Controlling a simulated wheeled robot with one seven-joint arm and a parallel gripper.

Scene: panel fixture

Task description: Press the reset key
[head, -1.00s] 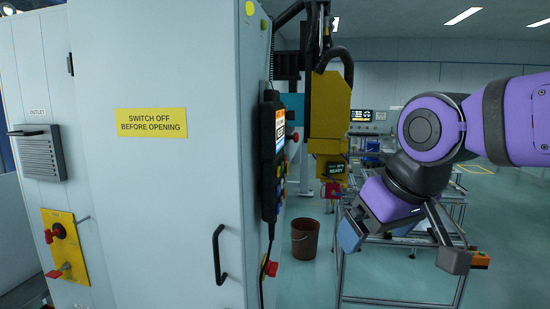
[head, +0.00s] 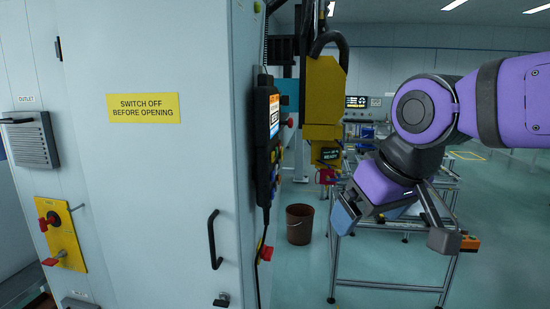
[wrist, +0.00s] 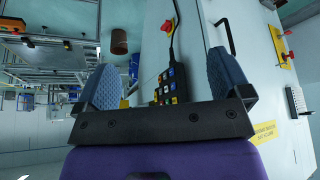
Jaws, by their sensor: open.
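A black control pendant (head: 266,150) hangs on the right side face of the grey cabinet, seen nearly edge-on in the head view. Its lit screen (head: 274,117) and some coloured keys show at a steep angle. In the wrist view its keypad (wrist: 171,82) shows blue, yellow and other keys. Their labels are too small to read, so I cannot tell which is the reset key. My gripper (head: 396,226) is open and empty, to the right of the pendant and apart from it. In the wrist view the keypad appears between its two blue fingers (wrist: 165,80).
The cabinet (head: 150,200) has a door handle (head: 214,240) and a yellow switch plate (head: 62,235). A yellow machine head (head: 323,95) stands behind the pendant. A brown bucket (head: 299,224) is on the floor. A metal-frame table (head: 385,286) stands beyond my gripper.

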